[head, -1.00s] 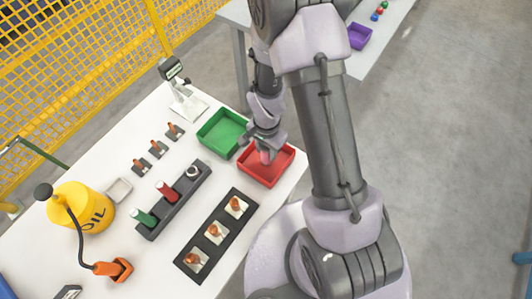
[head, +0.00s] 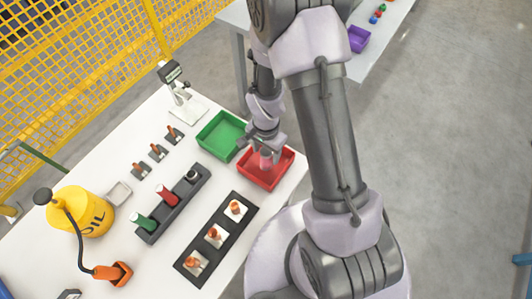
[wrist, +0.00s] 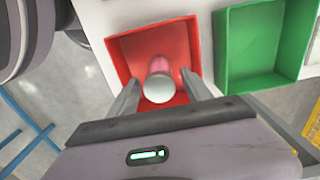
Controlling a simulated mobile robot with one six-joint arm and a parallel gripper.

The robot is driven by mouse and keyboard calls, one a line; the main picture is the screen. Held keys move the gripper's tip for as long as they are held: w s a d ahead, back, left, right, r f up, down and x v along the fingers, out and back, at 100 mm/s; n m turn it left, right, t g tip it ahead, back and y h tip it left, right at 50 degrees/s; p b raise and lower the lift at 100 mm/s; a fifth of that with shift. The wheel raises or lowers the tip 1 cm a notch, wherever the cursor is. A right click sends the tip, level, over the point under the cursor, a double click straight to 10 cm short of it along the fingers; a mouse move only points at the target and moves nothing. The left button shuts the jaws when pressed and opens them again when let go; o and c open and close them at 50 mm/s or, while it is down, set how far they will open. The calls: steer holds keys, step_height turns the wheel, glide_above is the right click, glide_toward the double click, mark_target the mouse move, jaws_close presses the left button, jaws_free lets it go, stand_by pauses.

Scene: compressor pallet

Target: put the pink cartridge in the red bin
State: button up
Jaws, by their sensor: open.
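The pink cartridge (wrist: 160,66) stands roughly upright in the red bin (wrist: 128,45), its pale round end toward the wrist camera. My gripper (wrist: 162,80) is open, with one finger on each side of the cartridge and a visible gap to each. In the head view my gripper (head: 263,143) is over the red bin (head: 284,167), and the cartridge (head: 265,162) shows just below it. Whether the cartridge touches the bin floor is hard to tell.
A green bin (head: 218,133) stands beside the red one. A dark rack (head: 174,205) holds green and red cartridges. A black tray (head: 217,240) holds several orange-topped parts. A yellow oil can (head: 82,212) stands at the left.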

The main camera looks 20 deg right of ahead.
step_height(320, 180, up, 24)
steer(key=s+r+n+t+p, duration=0.1)
steer(key=n+t+p, duration=0.1)
steer(key=p, duration=0.1)
steer(key=s+a+r+n+t+y, duration=0.2)
steer(key=s+a+r+n+t, duration=0.1)
steer(key=s+r, duration=0.9)
steer(key=shift+a+r+n+t, duration=0.45)
steer(key=shift+r+n, duration=0.15)
steer(key=shift+n, duration=0.1)
